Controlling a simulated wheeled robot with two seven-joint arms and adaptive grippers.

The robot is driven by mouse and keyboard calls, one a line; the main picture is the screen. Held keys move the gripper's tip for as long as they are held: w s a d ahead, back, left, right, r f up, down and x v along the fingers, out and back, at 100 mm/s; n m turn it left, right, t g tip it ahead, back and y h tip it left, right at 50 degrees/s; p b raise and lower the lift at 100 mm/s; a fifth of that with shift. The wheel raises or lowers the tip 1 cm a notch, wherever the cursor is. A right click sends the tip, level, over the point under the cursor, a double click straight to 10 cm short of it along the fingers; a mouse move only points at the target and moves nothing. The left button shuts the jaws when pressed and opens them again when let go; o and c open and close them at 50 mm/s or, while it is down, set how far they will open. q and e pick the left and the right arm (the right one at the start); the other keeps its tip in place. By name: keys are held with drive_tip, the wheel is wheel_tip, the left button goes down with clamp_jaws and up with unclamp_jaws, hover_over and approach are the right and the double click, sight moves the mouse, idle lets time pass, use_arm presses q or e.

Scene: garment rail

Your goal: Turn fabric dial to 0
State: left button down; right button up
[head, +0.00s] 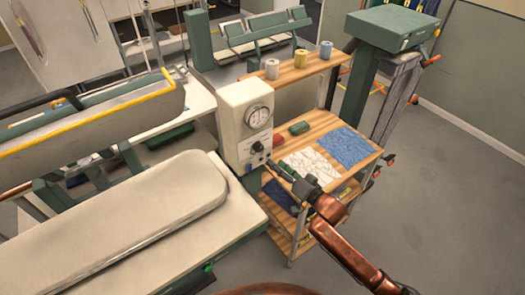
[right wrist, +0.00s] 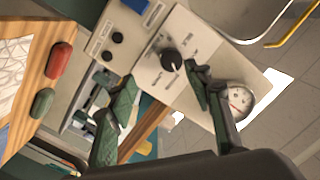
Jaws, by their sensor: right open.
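The fabric dial (right wrist: 172,60) is a black knob with a pale mark on the face of a white control box (head: 245,105). Printed labels surround it, too small to read. In the head view the dial (head: 257,147) sits below the round gauge (head: 258,116). My right gripper (right wrist: 161,80) is open and empty in front of the box. In the right wrist view one fingertip is close to the dial's right side and the other is well to its left. I cannot tell whether either touches. The left gripper is not in view.
Two smaller black knobs (right wrist: 112,47) sit beside the dial. A wooden shelf cart (head: 320,130) with folded fabrics, a red block and a green block (head: 299,128) stands right of the box. A padded pressing board (head: 110,215) fills the lower left. Floor at right is clear.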

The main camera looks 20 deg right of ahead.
sight(260, 149)
drive_tip(key=x, duration=0.2)
drive_tip(key=r+x, duration=0.1)
drive_tip(key=x, duration=0.5)
drive_tip(key=shift+w+a+r+p, duration=0.1)
drive_tip(key=shift+a+r+p, duration=0.15)
drive_tip(key=shift+r+p, duration=0.15)
drive_tip(key=c, duration=1.1)
